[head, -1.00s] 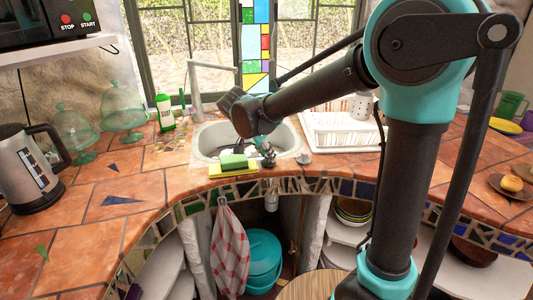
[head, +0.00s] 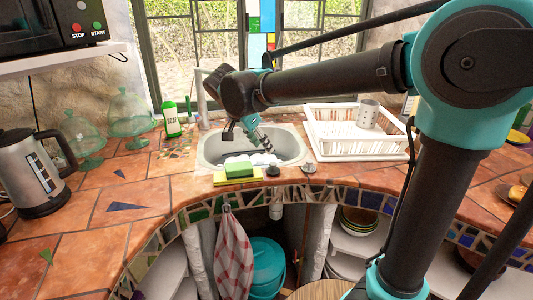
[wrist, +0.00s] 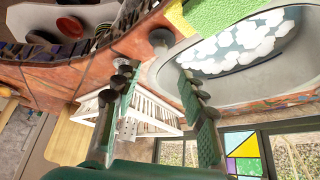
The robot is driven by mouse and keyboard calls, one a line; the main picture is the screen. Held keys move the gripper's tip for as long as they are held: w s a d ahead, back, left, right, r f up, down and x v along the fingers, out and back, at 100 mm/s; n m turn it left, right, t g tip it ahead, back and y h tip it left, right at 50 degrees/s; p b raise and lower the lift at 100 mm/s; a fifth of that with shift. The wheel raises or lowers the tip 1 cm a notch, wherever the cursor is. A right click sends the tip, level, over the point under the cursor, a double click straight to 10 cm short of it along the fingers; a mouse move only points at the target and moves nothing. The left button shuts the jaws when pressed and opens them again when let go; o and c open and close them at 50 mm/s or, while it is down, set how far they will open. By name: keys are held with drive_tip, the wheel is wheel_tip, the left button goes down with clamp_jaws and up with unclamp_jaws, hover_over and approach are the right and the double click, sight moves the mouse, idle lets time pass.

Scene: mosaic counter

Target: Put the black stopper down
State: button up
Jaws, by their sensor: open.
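The black stopper (head: 273,171) stands on the tiled front rim of the counter, just right of the green sponge (head: 240,169) and apart from my gripper. In the wrist view, a dark round knob (wrist: 160,38) beside the sponge appears to be this stopper. My gripper (head: 264,147) is open and empty, above the front part of the sink. Its two fingers also show spread apart in the wrist view (wrist: 157,80), with nothing between them.
The sink (head: 208,158) holds white suds. A small grey metal piece (head: 309,168) sits right of the stopper. A white dish rack (head: 340,148) with a cup stands at the right; a soap bottle (head: 171,118) is behind left.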

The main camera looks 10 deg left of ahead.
drive_tip(key=s+d+f+n+g+y, duration=0.1)
drive_tip(key=d+f+n, duration=0.1)
drive_tip(key=d+f, duration=0.45)
drive_tip(key=s+d+f+n+y, duration=0.1)
drive_tip(key=s+d+f+n, duration=0.15)
drive_tip(key=d, duration=0.75)
drive_tip(key=s+d+f+n+y, duration=0.1)
drive_tip(key=s+d+f+n, duration=0.2)
drive_tip(key=s+d+f, duration=0.8)
drive_tip(key=shift+d+f+t+y, duration=0.3)
drive_tip(key=shift+d+f+y, duration=0.1)
drive_tip(key=shift+d+f, duration=0.3)
